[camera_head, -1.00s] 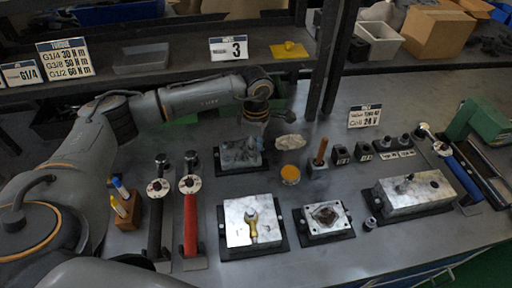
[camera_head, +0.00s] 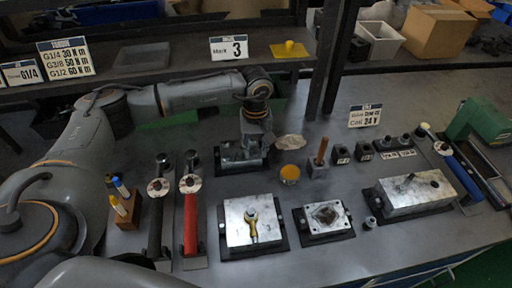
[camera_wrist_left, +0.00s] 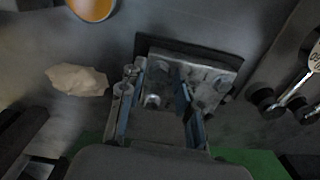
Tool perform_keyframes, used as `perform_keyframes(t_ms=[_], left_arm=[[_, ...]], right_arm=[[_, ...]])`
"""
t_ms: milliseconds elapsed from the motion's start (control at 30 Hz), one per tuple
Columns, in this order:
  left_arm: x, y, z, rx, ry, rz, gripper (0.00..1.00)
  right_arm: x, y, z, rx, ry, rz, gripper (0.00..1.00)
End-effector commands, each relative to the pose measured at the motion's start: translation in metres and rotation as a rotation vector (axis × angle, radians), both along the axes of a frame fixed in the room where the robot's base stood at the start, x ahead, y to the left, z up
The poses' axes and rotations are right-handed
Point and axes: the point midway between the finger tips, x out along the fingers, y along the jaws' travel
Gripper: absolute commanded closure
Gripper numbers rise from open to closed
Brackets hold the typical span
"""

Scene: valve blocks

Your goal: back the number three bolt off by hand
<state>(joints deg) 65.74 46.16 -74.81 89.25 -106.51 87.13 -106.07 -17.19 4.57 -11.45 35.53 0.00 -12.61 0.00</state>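A grey metal valve block (camera_head: 232,158) sits on a black base at the middle of the bench. My left gripper (camera_head: 254,150) points down over its right part and hides some of it. In the left wrist view the block (camera_wrist_left: 212,72) lies beneath the fingers. My left gripper (camera_wrist_left: 156,98) is open there, its two fingers apart. One round bolt head (camera_wrist_left: 152,100) shows between them, with a gap to each finger. I cannot read any number on the bolts. My right gripper is not in view.
Red (camera_head: 190,215) and black torque wrenches stand left. A pale rag (camera_head: 290,141) and an orange-topped cup (camera_head: 290,173) lie close right. A "Mark 3" sign (camera_head: 229,48) stands on the shelf.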

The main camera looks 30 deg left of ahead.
Motion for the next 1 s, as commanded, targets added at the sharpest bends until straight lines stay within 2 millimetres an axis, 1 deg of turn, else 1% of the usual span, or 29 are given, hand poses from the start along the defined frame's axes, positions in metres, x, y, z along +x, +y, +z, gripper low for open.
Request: perform_keyframes(t_ms=[100, 233, 967, 1000], left_arm=[[0.0000, 0.0004, 0.0001, 0.000, -0.001, -0.107, 0.67], [0.0000, 0.0004, 0.0002, 0.000, -0.001, -0.166, 0.67], [-0.0002, 0.0006, 0.0005, 0.000, -0.001, -0.168, 0.67], [-0.0002, 0.0005, 0.0005, 0.000, -0.001, -0.168, 0.69]], right_arm=[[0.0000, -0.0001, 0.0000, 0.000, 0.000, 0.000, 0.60], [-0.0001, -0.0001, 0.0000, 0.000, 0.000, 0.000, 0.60], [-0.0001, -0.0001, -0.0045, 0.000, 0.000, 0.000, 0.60], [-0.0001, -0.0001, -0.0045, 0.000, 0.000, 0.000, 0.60]])
